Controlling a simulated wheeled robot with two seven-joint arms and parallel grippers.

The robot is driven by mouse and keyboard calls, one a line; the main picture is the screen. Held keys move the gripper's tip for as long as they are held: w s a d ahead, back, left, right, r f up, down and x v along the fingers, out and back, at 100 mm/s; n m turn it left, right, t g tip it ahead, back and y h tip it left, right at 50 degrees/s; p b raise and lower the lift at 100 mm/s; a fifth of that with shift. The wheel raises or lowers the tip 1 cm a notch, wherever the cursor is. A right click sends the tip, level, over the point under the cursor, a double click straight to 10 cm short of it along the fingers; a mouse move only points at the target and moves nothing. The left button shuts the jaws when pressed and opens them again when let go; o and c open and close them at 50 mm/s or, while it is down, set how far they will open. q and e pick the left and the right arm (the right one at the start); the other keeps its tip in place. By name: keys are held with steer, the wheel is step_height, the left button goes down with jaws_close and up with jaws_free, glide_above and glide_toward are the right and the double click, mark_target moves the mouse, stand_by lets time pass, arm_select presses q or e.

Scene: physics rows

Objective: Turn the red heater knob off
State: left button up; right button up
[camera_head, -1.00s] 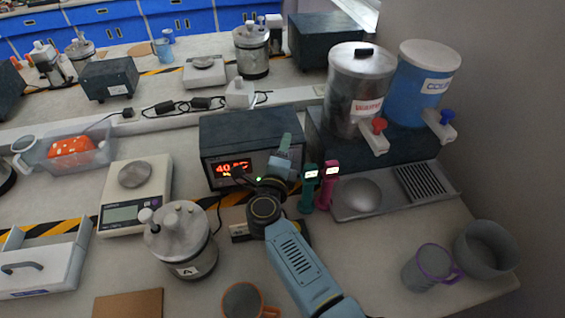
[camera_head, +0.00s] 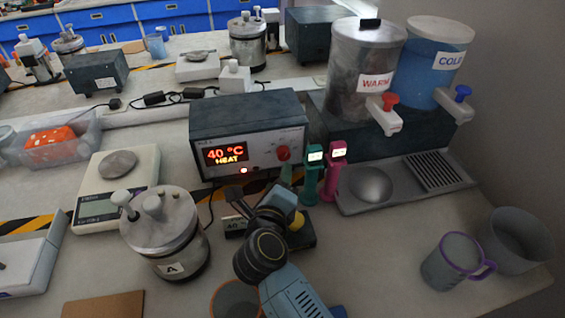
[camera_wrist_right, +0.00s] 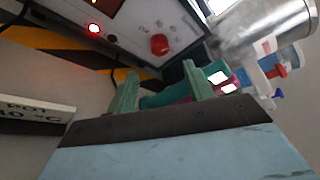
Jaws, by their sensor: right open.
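The heater box (camera_head: 248,126) is dark with a light front panel. Its display (camera_head: 226,154) reads "40 °C HEAT" in orange, and a red lamp (camera_head: 243,170) glows below it. The red knob (camera_head: 283,153) is at the panel's right side; it also shows in the right wrist view (camera_wrist_right: 159,44). My right gripper (camera_wrist_right: 160,90) is open, with its two green fingers apart and nothing between them. It is in front of and below the knob, not touching it. In the head view one finger (camera_head: 286,173) shows just under the knob. My left gripper is not in view.
A green device (camera_head: 311,180) and a pink device (camera_head: 333,175) stand close right of the gripper. Jar A (camera_head: 163,232) and a scale (camera_head: 112,190) stand left. WARM (camera_head: 364,75) and COLD (camera_head: 432,65) dispensers stand right. A small "40 °C" sign (camera_wrist_right: 35,115) is left of the gripper.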

mark_target(283, 157)
steer(key=b+x, duration=0.1)
steer(key=x, duration=0.6)
steer(key=shift+w+f, duration=0.1)
steer(key=shift+w, duration=0.2)
steer(key=shift+w+d, duration=0.1)
steer(key=shift+w, duration=0.25)
steer(key=shift+w+f, duration=0.1)
steer(key=shift+w, duration=0.1)
steer(key=c, duration=1)
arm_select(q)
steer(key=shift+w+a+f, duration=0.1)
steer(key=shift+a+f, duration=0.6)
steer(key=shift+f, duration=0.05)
